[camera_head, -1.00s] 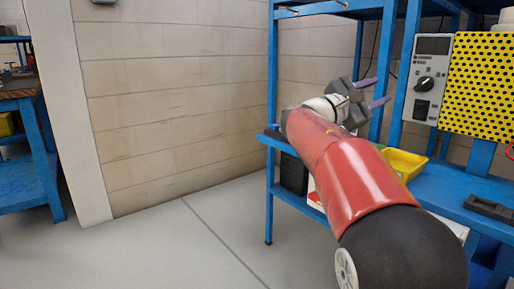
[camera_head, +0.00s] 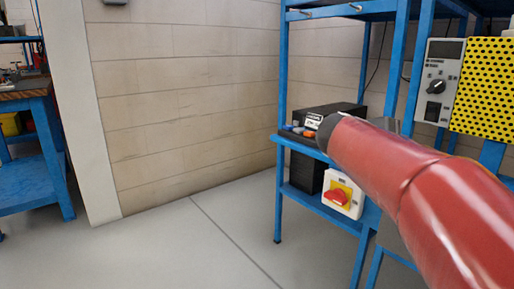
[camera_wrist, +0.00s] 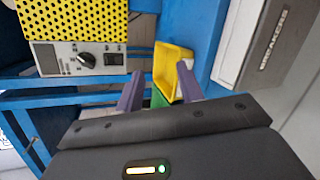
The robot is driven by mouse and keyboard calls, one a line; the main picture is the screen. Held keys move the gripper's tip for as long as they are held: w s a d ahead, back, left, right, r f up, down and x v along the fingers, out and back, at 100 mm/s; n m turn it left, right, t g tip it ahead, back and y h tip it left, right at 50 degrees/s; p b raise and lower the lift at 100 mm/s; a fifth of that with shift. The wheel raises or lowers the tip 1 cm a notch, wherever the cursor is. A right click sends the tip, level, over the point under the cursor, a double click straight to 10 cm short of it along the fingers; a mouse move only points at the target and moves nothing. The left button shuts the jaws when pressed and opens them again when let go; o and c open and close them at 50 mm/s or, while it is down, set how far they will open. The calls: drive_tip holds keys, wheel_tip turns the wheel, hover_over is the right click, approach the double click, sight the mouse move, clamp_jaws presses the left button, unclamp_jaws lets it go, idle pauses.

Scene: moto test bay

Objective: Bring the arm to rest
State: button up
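My red arm (camera_head: 415,185) reaches in from the lower right of the head view, in front of the blue shelf unit. My gripper is not visible in the head view. In the wrist view my gripper (camera_wrist: 160,88) shows two purple fingers standing apart, with no object clearly held.
The blue shelf unit (camera_head: 283,75) holds a black box (camera_head: 338,112) and a white box with a red switch (camera_head: 343,193). A grey control panel (camera_head: 437,80) adjoins a yellow perforated panel (camera_head: 487,90). The floor (camera_head: 180,250) at left is clear.

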drive_tip(key=s+a+f+m+y+p, duration=0.1)
drive_tip(key=s+a+f+m+y, duration=0.3)
drive_tip(key=s+a+f+y, duration=0.2)
drive_tip(key=s+a+f+m+y+p, duration=0.1)
drive_tip(key=s+a+f+m+y, duration=0.4)
drive_tip(key=s+a+f, duration=0.5)
drive_tip(key=s+f+y, duration=0.2)
drive_tip(key=s+f, duration=0.2)
drive_tip(key=s, duration=0.3)
drive_tip(key=shift+s+m, duration=0.3)
drive_tip(key=shift+s, duration=0.05)
